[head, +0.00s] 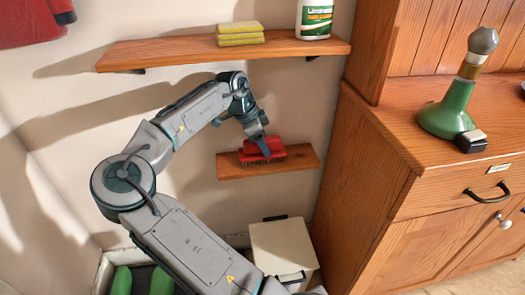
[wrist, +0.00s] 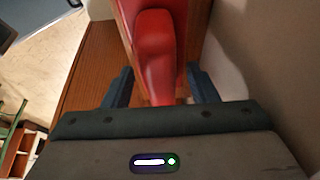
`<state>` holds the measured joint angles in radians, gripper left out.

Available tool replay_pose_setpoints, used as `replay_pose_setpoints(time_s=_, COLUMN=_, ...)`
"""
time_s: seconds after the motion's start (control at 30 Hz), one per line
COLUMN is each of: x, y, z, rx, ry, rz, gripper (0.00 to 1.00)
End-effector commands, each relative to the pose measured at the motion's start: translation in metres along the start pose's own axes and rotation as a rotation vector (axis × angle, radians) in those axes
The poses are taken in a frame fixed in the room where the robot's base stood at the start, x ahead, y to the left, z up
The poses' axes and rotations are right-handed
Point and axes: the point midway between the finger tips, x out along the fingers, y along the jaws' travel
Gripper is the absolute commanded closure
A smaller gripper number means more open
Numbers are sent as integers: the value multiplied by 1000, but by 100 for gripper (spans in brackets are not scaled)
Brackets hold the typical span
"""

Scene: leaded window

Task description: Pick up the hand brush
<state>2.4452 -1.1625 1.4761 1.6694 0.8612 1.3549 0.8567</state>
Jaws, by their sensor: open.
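The hand brush (head: 274,147) is red with dark bristles facing down. It lies on the small lower wooden shelf (head: 300,158) on the wall. My gripper (head: 262,148) is at the brush from above, and its fingers partly cover the brush in the head view. In the wrist view the red brush (wrist: 157,45) runs between the two dark fingers of my gripper (wrist: 160,88). The fingers stand apart, one on each side, with a visible gap on the left. The bristles are hidden in the wrist view.
A longer shelf (head: 180,52) above holds yellow sponges (head: 240,33) and a white-green bottle (head: 315,18). A wooden cabinet (head: 375,190) stands close on the right, with a green object (head: 448,112) on top. A pale box (head: 283,245) is below the small shelf.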

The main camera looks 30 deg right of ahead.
Motion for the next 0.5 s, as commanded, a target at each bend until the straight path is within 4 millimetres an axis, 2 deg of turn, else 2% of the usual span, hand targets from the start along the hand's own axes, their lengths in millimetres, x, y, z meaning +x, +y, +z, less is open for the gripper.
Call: replay_pose_setpoints(time_s=0.5, x=4, y=0, z=2, rx=-1, ry=0, rz=0, gripper=47)
